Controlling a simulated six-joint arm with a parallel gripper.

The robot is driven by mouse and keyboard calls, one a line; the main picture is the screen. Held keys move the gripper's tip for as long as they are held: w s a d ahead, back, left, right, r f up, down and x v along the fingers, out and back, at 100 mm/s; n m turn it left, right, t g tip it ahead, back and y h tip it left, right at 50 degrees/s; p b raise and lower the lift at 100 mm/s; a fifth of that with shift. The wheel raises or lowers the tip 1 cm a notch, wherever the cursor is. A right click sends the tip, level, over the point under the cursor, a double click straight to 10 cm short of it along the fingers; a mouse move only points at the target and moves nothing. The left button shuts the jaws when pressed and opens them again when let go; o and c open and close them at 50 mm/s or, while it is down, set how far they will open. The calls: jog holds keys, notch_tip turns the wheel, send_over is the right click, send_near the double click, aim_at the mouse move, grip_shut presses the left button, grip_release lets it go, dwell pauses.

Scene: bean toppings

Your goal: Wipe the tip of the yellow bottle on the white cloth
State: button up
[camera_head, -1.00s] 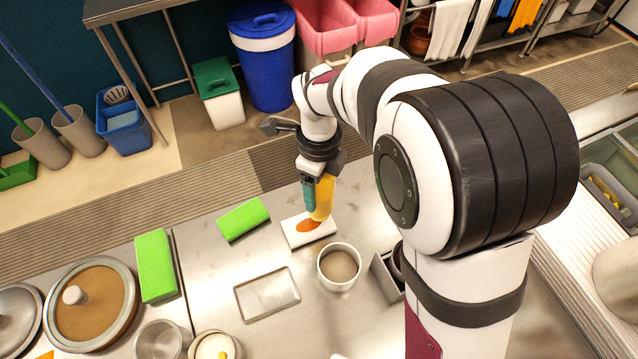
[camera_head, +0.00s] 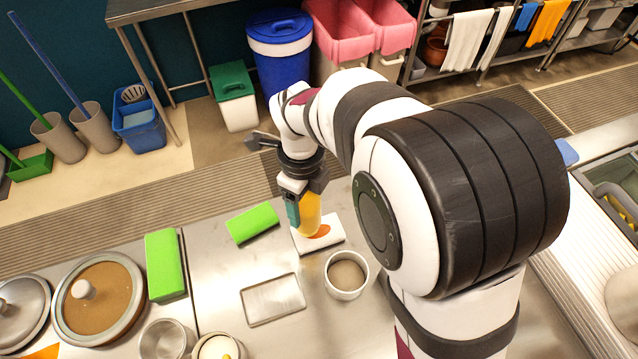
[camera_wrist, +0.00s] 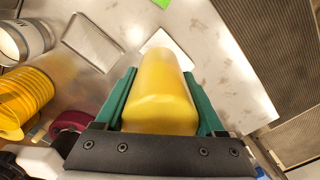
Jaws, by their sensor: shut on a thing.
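My gripper (camera_head: 302,213) is shut on the yellow bottle (camera_head: 312,210), with one teal finger showing at its left side. The bottle is held over the white cloth (camera_head: 335,241), its lower end at the cloth's left part. I cannot tell whether the tip touches the cloth. In the wrist view, the bottle (camera_wrist: 160,95) fills the space between the teal fingers of my gripper (camera_wrist: 160,74). It hides its own tip and part of the cloth (camera_wrist: 172,40).
A white cup with brownish contents (camera_head: 346,292) stands just in front of the cloth. A shallow metal tray (camera_head: 273,299) lies front left. Green blocks (camera_head: 252,223) (camera_head: 165,265) lie to the left. The steel counter between them is clear.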

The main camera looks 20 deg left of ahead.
jog(key=shift+s+a, duration=0.1)
jog(key=shift+r, duration=3.05)
jog(key=w+d+r+n, duration=0.2)
jog(key=d+n, duration=0.4)
jog(key=d, duration=0.3)
jog(key=w+d+r+n, duration=0.3)
jog(key=d+n, duration=0.3)
jog(key=d, duration=0.3)
jog(key=w+d+r+n, duration=0.2)
jog(key=d+r+n, duration=0.2)
jog(key=d+n, duration=0.3)
jog(key=d, duration=0.2)
jog(key=shift+w+d+r, duration=0.15)
jog(key=shift+d, duration=0.15)
